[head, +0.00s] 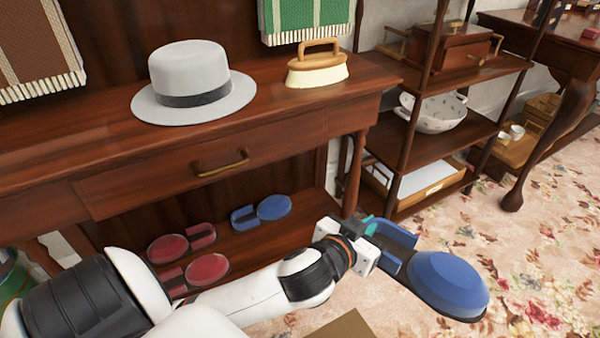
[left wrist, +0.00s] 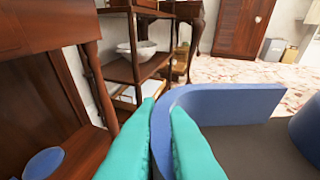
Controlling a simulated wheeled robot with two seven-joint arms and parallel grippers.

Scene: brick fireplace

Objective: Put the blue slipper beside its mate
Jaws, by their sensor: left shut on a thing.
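The blue slipper (head: 447,283) is held off to the right of the console table, above the flowered carpet. My left gripper (head: 368,230) is shut on its raised blue heel part, and the teal fingers (left wrist: 162,140) pinch that wall (left wrist: 225,103) in the left wrist view. The matching blue slipper (head: 274,207) lies on the table's low shelf (head: 300,233), to the left of my gripper. A rounded blue part of it (left wrist: 43,162) shows at the lower left of the left wrist view. My right gripper is not in view.
Red slippers (head: 168,248) lie on the low shelf to the left, partly behind my arm. A table leg (head: 354,172) stands between the mate and the rack (head: 405,165). A grey hat (head: 190,80) and a brush (head: 317,70) sit on the tabletop.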

